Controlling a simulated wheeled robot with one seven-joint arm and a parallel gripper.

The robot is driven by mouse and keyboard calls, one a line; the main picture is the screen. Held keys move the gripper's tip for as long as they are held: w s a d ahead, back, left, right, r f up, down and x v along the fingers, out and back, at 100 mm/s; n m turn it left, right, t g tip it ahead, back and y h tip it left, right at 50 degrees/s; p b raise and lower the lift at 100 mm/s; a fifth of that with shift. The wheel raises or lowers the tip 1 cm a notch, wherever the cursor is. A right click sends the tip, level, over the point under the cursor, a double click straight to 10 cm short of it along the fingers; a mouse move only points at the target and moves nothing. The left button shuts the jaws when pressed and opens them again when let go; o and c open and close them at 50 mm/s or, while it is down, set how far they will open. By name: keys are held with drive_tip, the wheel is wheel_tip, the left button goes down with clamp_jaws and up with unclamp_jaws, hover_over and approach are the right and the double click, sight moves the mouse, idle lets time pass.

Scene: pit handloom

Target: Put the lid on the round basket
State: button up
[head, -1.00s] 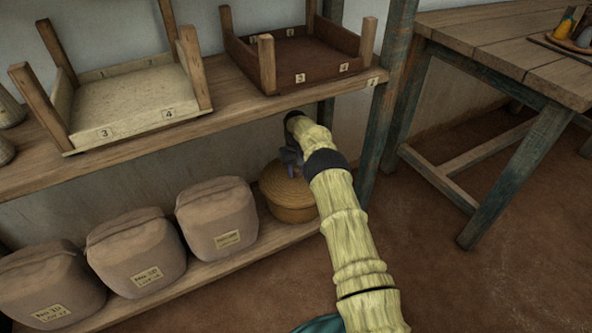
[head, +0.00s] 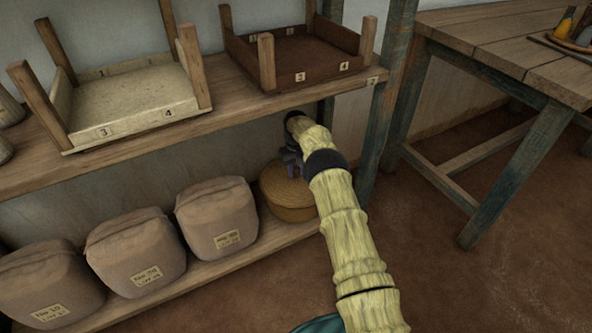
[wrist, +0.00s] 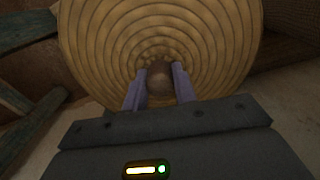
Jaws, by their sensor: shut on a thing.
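The round basket (head: 292,212) is woven and yellow-brown and stands on the lower shelf, to the right of the sacks. A coiled lid (wrist: 112,42) of the same colour fills the top of the wrist view; in the head view the lid (head: 278,186) lies over the basket's top. My gripper (wrist: 158,82) is shut on the lid's round brown knob, one finger on each side. In the head view my arm hides the right part of the basket and lid. I cannot tell whether the lid's rim is fully seated all round.
Several stuffed sacks (head: 216,217) stand left of the basket on the lower shelf (head: 205,275). The upper shelf (head: 225,103) with two trays is close above my gripper. A shelf post (head: 385,100) stands to the right. A wooden table (head: 500,50) is at the far right.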

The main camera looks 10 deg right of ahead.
idle(0.7)
drive_tip(key=o, duration=1.6)
drive_tip(key=shift+r+p, duration=2.3)
drive_tip(key=shift+r, duration=1.1)
drive_tip(key=shift+w+r, duration=0.1)
drive_tip(key=shift+r, duration=0.45)
clamp_jaws()
drive_tip(key=shift+f, duration=0.7)
